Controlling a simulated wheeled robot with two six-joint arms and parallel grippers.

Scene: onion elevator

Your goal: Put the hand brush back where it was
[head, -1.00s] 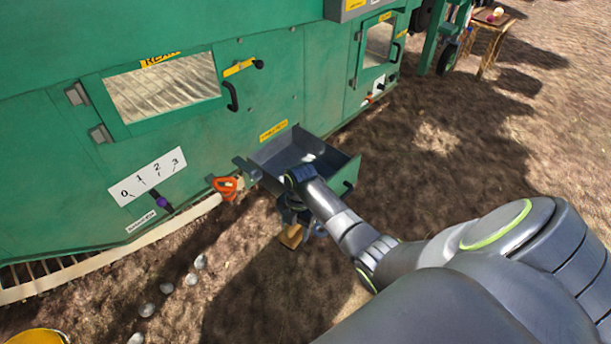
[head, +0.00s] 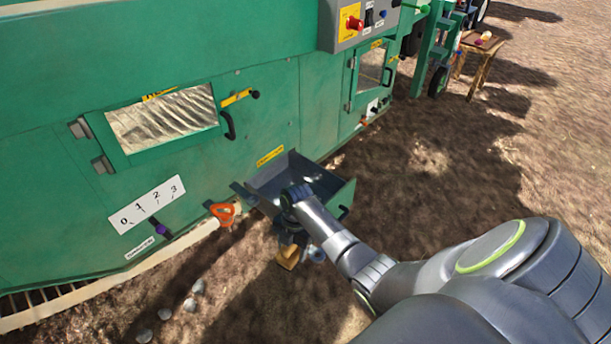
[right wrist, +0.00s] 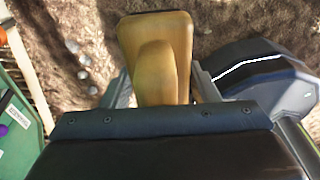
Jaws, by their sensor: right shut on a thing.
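The hand brush has a tan wooden body (right wrist: 157,35), seen large between my fingers in the right wrist view. In the head view a small part of the hand brush (head: 288,256) shows below my right wrist. My right gripper (right wrist: 160,95) is shut on the brush and holds it beside the open grey tray (head: 325,183) on the green machine. The brush's bristles are not visible. My left gripper is in neither view.
The green machine (head: 270,100) fills the left and back. An orange handle (head: 222,212) and a numbered lever plate (head: 148,203) are on its side. Several pale onions (head: 190,304) lie on the soil. A small wooden table (head: 480,50) stands far right. Open ground lies to the right.

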